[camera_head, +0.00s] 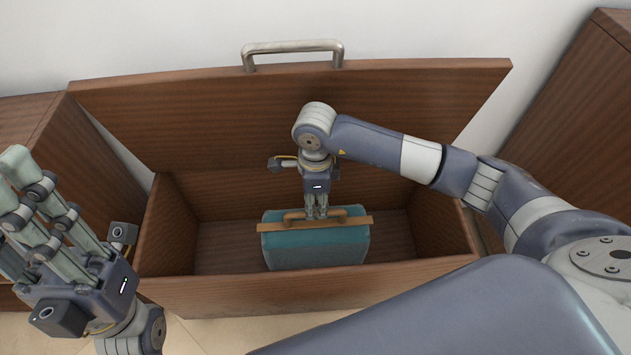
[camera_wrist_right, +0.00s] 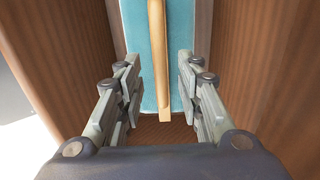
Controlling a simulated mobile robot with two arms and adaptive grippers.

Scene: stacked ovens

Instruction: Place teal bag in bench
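The teal bag (camera_head: 315,248) stands upright inside the open wooden bench (camera_head: 300,290), near its middle. It has a brown handle (camera_head: 290,215) and a wooden strip along its top. My right gripper (camera_head: 316,215) points down at the handle from above. In the right wrist view its fingers (camera_wrist_right: 158,65) are spread, with the handle bar (camera_wrist_right: 157,60) between them and gaps on both sides. The teal bag (camera_wrist_right: 135,30) shows behind. My left gripper (camera_head: 12,185) is at the left edge, its fingers apart and empty, partly cut off by the frame.
The bench lid (camera_head: 200,110) is raised at the back, with a metal handle (camera_head: 293,48) on its top edge. Wooden cabinets stand at the left (camera_head: 65,150) and right (camera_head: 575,130). Free floor inside the bench lies on both sides of the bag.

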